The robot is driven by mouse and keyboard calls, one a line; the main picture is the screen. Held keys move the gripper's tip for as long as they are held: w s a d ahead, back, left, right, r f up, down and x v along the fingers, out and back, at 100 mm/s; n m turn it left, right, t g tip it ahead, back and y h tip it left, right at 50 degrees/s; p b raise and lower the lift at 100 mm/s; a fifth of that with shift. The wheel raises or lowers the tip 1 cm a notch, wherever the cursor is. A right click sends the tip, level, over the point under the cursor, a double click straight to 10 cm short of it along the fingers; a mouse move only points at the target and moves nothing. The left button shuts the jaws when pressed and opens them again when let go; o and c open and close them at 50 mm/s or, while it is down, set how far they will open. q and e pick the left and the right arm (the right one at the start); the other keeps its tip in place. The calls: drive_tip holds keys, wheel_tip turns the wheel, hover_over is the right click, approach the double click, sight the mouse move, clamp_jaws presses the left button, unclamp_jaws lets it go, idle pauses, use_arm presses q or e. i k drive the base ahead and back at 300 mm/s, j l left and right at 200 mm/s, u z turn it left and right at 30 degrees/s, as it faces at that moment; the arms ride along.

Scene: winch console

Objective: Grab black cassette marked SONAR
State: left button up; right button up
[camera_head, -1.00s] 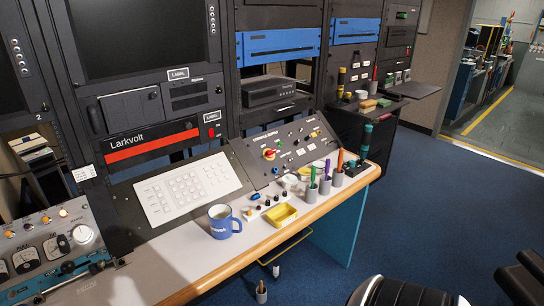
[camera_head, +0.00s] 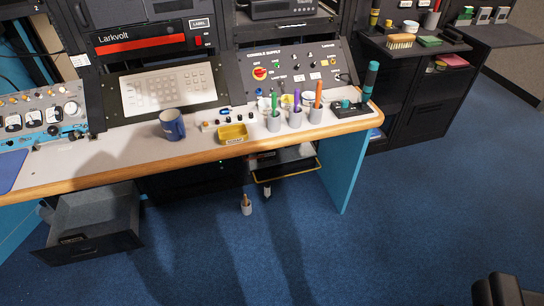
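I cannot make out a black cassette marked SONAR in this view, and no SONAR label is readable. The console desk (camera_head: 110,168) runs across the picture with a keypad panel (camera_head: 170,90) and a switch panel (camera_head: 292,68) above it. An open grey drawer (camera_head: 92,222) juts out low under the desk at the left; its visible inside looks empty.
A blue mug (camera_head: 172,125), a yellow tray (camera_head: 233,133) and several grey pen cups (camera_head: 295,118) stand along the desk. A small cup (camera_head: 246,205) stands on the blue floor. The right floor is open.

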sight(270, 155)
drive_tip(key=i+l, duration=0.3)
drive_tip(key=l, duration=0.15)
drive_tip(key=i+l, duration=0.35)
drive_tip(key=i+l+u, duration=0.1)
drive_tip(key=i+l, duration=0.2)
drive_tip(key=l, duration=0.2)
drive_tip(key=i+l, duration=0.35)
drive_tip(key=i+l+u, duration=0.1)
drive_tip(key=i+l, duration=0.2)
drive_tip(key=l, duration=0.25)
